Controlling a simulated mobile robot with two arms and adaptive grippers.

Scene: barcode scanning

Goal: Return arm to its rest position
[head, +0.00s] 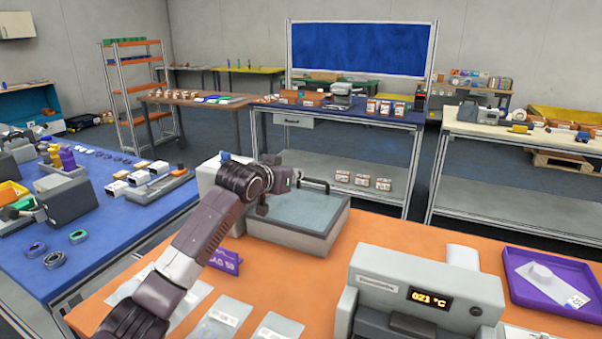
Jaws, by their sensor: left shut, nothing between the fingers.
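My left arm (200,235) reaches up from the bottom left over the orange table. My left gripper (288,179) is at its end, in front of the back edge of a grey bin with a glassy top (305,211). The gripper looks small and dark, shut and empty. I cannot tell whether it touches the bin. My right gripper is not in view.
The orange table (385,232) holds a machine reading 021 °C (425,290), a purple tray (515,262) with a white labelled item, a purple sign (226,261) and clear bags (220,318). A blue table (110,222) with tools stands left. Workbenches stand behind.

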